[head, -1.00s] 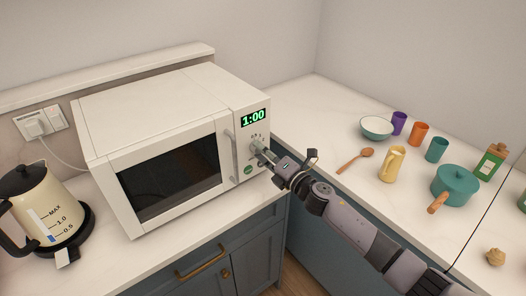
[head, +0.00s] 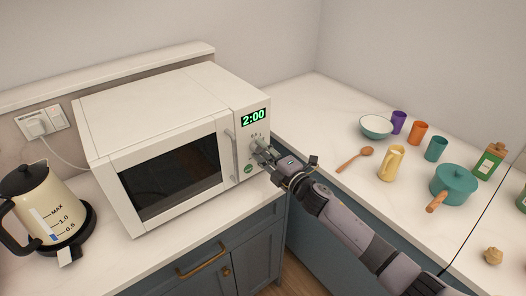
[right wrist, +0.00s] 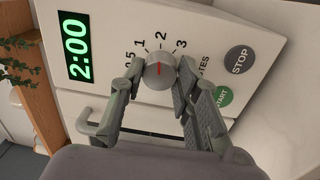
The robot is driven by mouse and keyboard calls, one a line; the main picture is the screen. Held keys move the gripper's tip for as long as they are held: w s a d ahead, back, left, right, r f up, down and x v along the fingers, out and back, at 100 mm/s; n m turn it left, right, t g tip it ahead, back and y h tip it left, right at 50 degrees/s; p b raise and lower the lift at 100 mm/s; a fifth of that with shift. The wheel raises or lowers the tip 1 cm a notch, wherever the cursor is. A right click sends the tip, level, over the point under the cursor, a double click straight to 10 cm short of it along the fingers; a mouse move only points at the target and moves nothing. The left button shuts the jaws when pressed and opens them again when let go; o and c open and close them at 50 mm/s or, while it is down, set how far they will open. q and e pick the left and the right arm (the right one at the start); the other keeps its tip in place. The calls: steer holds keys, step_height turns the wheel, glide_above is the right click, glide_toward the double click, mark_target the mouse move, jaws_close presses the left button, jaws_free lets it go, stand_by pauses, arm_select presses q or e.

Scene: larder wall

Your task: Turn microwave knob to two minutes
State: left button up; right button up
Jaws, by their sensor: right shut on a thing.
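The white microwave (head: 160,130) stands on the counter with its door shut. Its display (head: 253,117) reads 2:00 in green, and it also shows in the right wrist view (right wrist: 76,47). The round grey knob (right wrist: 159,72) sits on the panel, and its red mark points at the 2 on the dial. My right gripper (right wrist: 160,80) is shut on the knob, one finger on each side; in the head view the gripper (head: 262,150) partly hides the knob. My left gripper is not in view.
Below the knob are a green START button (right wrist: 224,97) and a grey STOP button (right wrist: 239,60). A cream kettle (head: 42,208) stands left of the microwave. On the right counter are a bowl (head: 376,127), a wooden spoon (head: 356,159), a yellow jug (head: 391,163), several cups and a teal pot (head: 453,184).

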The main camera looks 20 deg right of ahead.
steer(key=o, duration=1.2)
steer(key=shift+c, duration=0.2)
steer(key=v, duration=1.2)
